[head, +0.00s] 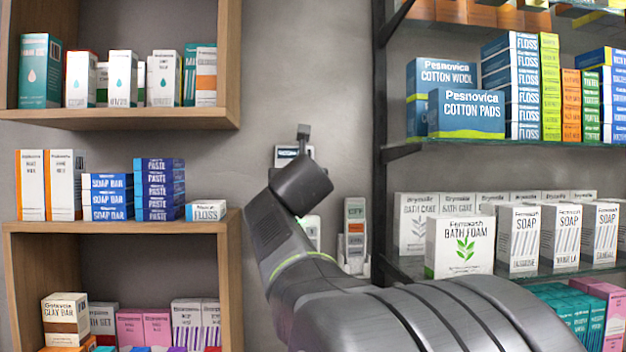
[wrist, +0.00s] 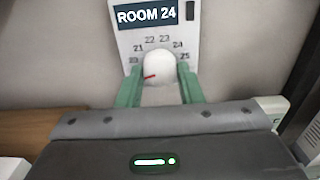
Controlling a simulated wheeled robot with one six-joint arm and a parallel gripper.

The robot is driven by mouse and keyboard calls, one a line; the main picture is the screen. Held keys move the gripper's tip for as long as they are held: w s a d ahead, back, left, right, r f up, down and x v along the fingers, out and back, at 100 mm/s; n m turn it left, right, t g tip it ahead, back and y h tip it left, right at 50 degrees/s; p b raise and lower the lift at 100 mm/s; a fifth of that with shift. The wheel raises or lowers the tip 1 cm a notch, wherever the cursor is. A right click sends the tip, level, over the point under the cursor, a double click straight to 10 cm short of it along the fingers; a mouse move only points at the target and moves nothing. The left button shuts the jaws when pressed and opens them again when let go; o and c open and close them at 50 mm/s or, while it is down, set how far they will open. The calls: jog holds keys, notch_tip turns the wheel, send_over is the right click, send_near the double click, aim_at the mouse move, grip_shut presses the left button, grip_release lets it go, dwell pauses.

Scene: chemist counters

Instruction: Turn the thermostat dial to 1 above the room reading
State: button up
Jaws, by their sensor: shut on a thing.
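The thermostat (wrist: 185,35) is a pale wall plate with a dark display (wrist: 145,15) reading ROOM 24. Below it is a white round dial (wrist: 162,66) with numbers from 20 to 25 arched over it. The dial's red mark points left and slightly down, near the 20 end. My gripper (wrist: 160,76) has its green fingers on either side of the dial, shut on it. In the head view the thermostat (head: 287,152) shows only its top behind my arm, which hides the dial and the fingers.
Wooden shelves (head: 130,119) with boxes stand left of the wall strip. A dark-framed glass shelf unit (head: 379,120) with boxes stands close on the right. Small items on the wall (head: 355,235) show beside my arm, below the thermostat.

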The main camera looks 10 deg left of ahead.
jog(key=shift+m, duration=0.3)
jog(key=m+b, duration=0.9)
jog(key=m, duration=2.6)
jog(key=shift+b, duration=0.4)
jog(key=shift+r, duration=0.1)
